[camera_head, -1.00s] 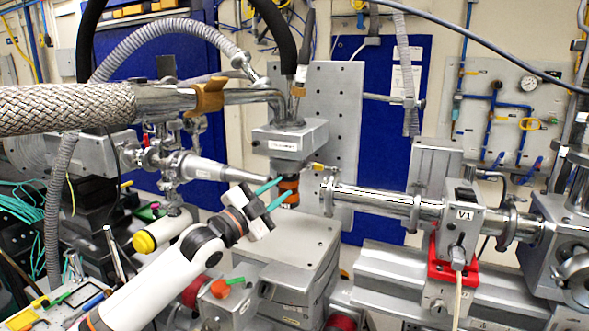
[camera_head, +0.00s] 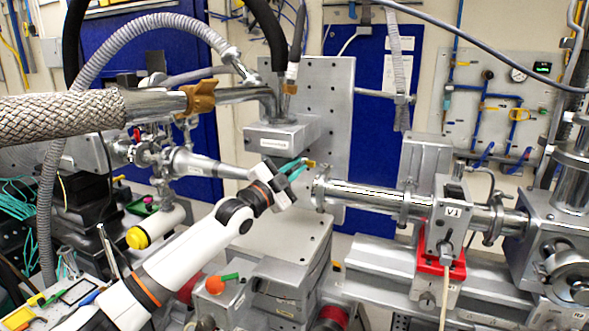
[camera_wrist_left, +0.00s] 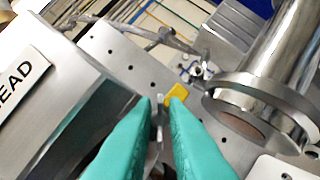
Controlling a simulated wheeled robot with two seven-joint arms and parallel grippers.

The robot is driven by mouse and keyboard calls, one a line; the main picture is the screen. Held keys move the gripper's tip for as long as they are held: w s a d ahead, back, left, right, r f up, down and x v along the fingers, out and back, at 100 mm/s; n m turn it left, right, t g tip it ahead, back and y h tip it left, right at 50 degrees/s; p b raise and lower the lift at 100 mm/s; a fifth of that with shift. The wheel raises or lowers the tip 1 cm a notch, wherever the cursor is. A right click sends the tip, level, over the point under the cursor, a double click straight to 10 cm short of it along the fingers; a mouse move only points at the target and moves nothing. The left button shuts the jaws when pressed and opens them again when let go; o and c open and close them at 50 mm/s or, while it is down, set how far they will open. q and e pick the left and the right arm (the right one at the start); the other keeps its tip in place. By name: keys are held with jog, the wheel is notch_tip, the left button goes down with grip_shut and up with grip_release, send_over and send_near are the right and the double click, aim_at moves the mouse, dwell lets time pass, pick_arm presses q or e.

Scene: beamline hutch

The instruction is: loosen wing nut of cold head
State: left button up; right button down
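The cold head (camera_head: 283,136) is a grey metal block hanging at the centre in the head view; its labelled face (camera_wrist_left: 25,75) fills the left of the left wrist view. The wing nut (camera_wrist_left: 176,95) appears as a small yellow tab beside a short silver piece, just beyond my fingertips; in the head view it is a tiny yellow spot (camera_head: 311,164) near the block's lower right. My left gripper (camera_head: 297,167) has teal fingers, apart, with their tips close to it (camera_wrist_left: 158,100). The silver piece shows in the gap; contact is unclear. My right gripper is out of view.
A steel beam pipe (camera_head: 365,198) with flanges runs right from beside the gripper to the V1 valve (camera_head: 452,213). A perforated plate (camera_head: 340,110) stands behind. A braided hose (camera_head: 60,117) crosses at upper left. A grey pedestal (camera_head: 290,245) is below.

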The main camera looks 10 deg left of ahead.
pick_arm(q)
grip_shut()
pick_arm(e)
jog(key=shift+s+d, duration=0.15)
pick_arm(q)
jog(key=shift+f+n, duration=0.1)
jog(key=shift+n, duration=0.2)
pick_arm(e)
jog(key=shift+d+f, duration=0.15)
pick_arm(q)
jog(key=shift+n, duration=0.3)
jog(key=shift+n+t+y, duration=0.55)
jog(key=shift+n+y, duration=0.1)
jog(key=shift+n, duration=0.95)
jog(key=shift+n+t+y, duration=0.6)
jog(key=shift+n, duration=1)
jog(key=shift+n+t+y, duration=0.55)
jog(key=shift+n+y, duration=0.1)
jog(key=shift+n, duration=0.95)
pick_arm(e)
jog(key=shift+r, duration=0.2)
pick_arm(q)
jog(key=shift+n, duration=0.3)
jog(key=shift+o, duration=2.1)
grip_release()
jog(key=shift+d, duration=0.1)
